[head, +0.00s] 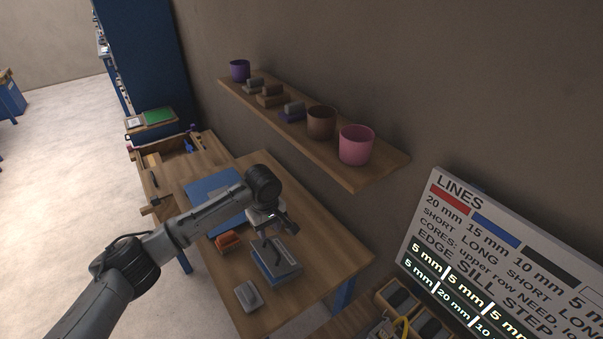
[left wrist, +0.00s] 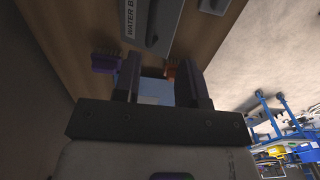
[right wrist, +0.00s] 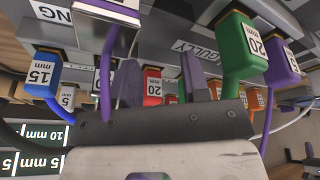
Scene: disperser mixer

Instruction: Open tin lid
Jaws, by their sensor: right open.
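In the head view a blue and grey box-like thing (head: 277,262), possibly the tin, lies on the wooden bench below my left gripper (head: 279,232). I cannot make out its lid or whether the gripper touches it. In the left wrist view the left gripper (left wrist: 160,62) has its two fingers apart, with a pale blue surface (left wrist: 156,90) behind the gap. A grey box (left wrist: 152,20) with a partly cut label, "WATER B", shows at the top. In the right wrist view my right gripper (right wrist: 148,62) is open, in front of coloured labelled blocks.
An orange block (head: 228,242) and a small grey block (head: 248,295) lie on the bench (head: 310,300). A shelf (head: 360,178) with cups hangs above, and a sign (head: 500,250) stands at right. Green (right wrist: 236,45) and blue (right wrist: 45,75) blocks crowd the right gripper.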

